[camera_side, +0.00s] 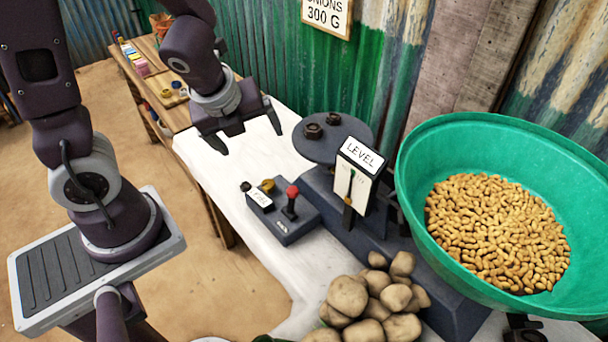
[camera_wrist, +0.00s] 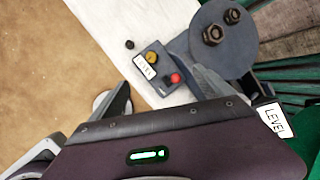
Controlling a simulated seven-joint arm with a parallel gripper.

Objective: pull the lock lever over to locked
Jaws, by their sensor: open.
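A dark control box (camera_side: 284,222) sits on the white tabletop beside the balance; it also shows in the wrist view (camera_wrist: 158,81). A lever with a red knob (camera_side: 292,191) stands up near its right end in the side view; the knob shows in the wrist view (camera_wrist: 175,78). A yellow knob (camera_side: 268,185) and a small white label are by the box's other end; the label is too small to read surely. My gripper (camera_side: 247,138) is open and empty, above and behind the box in the side view, apart from the lever. Its spread fingers show in the wrist view (camera_wrist: 161,77).
The balance has a round plate (camera_side: 333,140) with two dark nuts, a LEVEL sign (camera_side: 359,153) and a green bowl (camera_side: 412,190) of peanuts. Potatoes (camera_side: 374,304) are piled in front. A black knob (camera_wrist: 129,44) lies by the box corner. The white tabletop (camera_side: 230,170) left of the box is clear.

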